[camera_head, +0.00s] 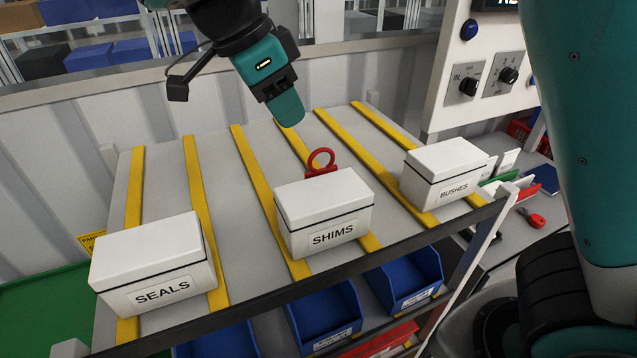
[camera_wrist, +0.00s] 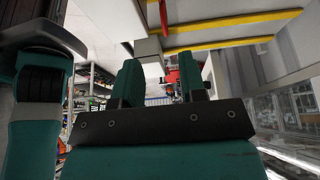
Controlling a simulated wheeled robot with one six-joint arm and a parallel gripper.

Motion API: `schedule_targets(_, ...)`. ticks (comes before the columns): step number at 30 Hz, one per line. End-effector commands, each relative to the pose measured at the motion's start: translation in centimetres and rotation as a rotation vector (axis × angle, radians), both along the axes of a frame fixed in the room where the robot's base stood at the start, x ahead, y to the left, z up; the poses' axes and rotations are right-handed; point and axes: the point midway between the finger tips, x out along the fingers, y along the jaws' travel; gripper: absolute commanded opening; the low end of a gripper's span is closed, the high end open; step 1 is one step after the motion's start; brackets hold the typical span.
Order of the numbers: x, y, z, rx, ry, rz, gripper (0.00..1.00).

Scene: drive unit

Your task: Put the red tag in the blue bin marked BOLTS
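The red tag (camera_head: 321,163), with a round ring on top, stands on the sloped shelf just behind the white SHIMS box (camera_head: 324,213), which hides its lower part. My gripper (camera_head: 289,110) is above the shelf, up and to the left of the tag and apart from it. In the wrist view my gripper (camera_wrist: 162,78) has its two fingers apart with nothing between them. A red piece (camera_wrist: 164,17) at the top of that view looks like the tag. Blue bins (camera_head: 324,318) sit on the lower level; their labels are too small to read, so I cannot tell which is BOLTS.
The white SEALS box (camera_head: 153,263) stands at left and the white BUSHES box (camera_head: 444,172) at right on the shelf (camera_head: 228,215) with yellow strips. Another blue bin (camera_head: 407,280) is below right. A control panel (camera_head: 488,70) rises at the right back.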

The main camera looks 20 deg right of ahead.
Motion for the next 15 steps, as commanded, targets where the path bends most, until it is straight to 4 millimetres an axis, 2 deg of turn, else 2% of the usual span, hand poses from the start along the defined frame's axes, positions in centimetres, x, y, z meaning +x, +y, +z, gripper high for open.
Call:
schedule_targets(1,-0.1,-0.7,-1.9,-0.001,0.001,-0.002,0.38)
schedule_targets(7,0.0,-2.5,-5.3,-0.002,0.004,0.001,0.38)
schedule_targets(15,0.0,-3.4,-7.6,0.0,0.0,0.003,0.38)
